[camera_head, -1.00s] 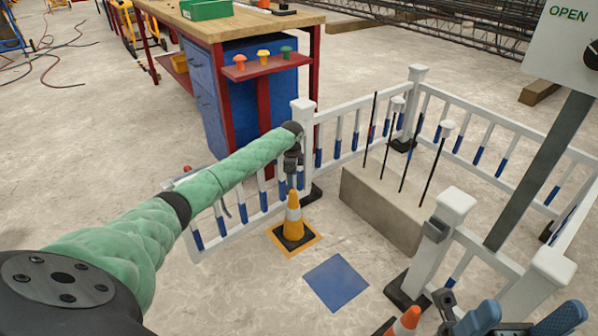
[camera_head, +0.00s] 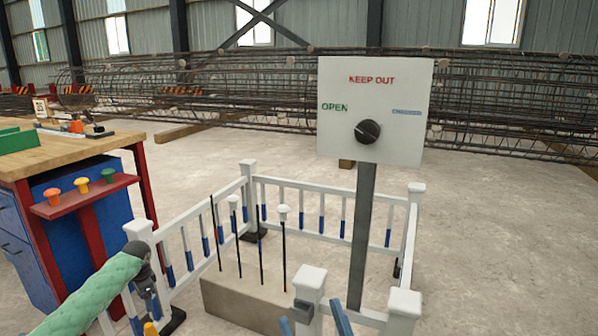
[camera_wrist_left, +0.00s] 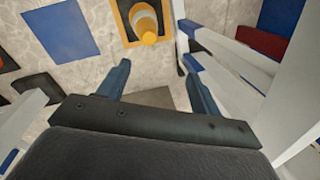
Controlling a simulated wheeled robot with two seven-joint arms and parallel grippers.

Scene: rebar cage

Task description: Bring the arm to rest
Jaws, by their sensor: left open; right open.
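My left arm, in a green quilted sleeve (camera_head: 95,295), comes in at the lower left of the head view. Its left gripper (camera_head: 150,297) hangs beside the white corner post, small and partly hidden. In the left wrist view the left gripper (camera_wrist_left: 157,68) has its two dark blue fingers apart, with nothing between them but floor and a tan patch. My right gripper (camera_head: 314,322) shows only as two blue fingers at the bottom edge of the head view, spread apart near a front fence post. The rest of it is cut off.
White fence (camera_head: 326,210) surrounds a concrete block (camera_head: 245,303) with upright rods. A sign panel (camera_head: 405,75) with a black knob (camera_head: 367,131) stands at right. A workbench (camera_head: 75,147) is at left.

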